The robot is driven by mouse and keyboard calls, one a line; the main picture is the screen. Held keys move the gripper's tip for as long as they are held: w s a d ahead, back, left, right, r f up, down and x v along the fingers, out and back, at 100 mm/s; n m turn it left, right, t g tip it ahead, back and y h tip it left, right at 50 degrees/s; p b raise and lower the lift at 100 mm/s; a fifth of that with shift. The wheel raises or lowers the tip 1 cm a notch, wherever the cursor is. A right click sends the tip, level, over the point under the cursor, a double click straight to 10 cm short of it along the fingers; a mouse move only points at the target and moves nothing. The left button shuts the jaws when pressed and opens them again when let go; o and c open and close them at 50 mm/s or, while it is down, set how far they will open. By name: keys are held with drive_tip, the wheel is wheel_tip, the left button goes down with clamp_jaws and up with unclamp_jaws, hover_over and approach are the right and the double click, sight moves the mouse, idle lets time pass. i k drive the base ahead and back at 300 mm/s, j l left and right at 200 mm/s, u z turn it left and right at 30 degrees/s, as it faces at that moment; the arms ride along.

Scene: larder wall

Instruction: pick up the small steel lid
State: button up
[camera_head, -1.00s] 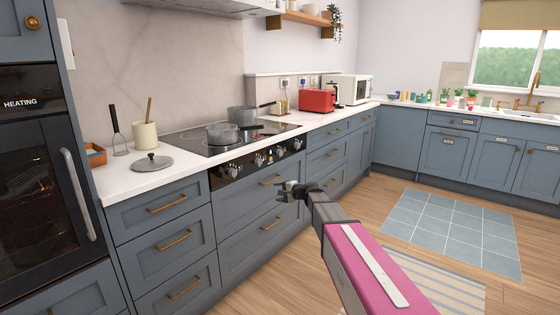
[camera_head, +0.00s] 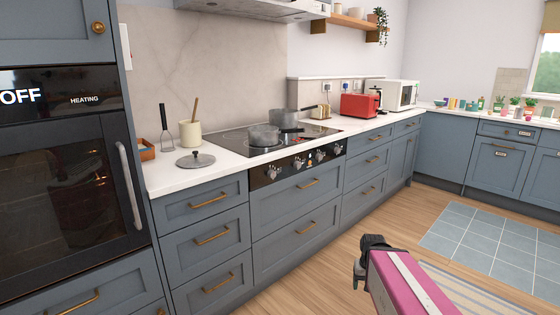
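The small steel lid (camera_head: 195,160) is a round grey disc with a dark knob on top. It lies on the white counter (camera_head: 166,182), left of the hob and near the front edge. My gripper (camera_head: 362,272) is low at the bottom right, in front of the drawers, well apart from the lid. It looks dark and small here, seen from behind, and its fingertips are not clear. No object shows in it.
A utensil pot (camera_head: 190,132), a masher (camera_head: 166,128) and a small wooden box (camera_head: 147,149) stand behind the lid. The tall oven (camera_head: 65,170) bounds the counter's left end. The floor by the drawers is clear.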

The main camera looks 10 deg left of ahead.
sight(195, 160)
drive_tip(key=u, duration=1.45)
drive_tip(key=i+l, duration=0.1)
drive_tip(key=l, duration=0.25)
drive_tip(key=i+l, duration=0.1)
drive_tip(key=l, duration=0.25)
drive_tip(key=i+l, duration=0.1)
drive_tip(key=l, duration=0.25)
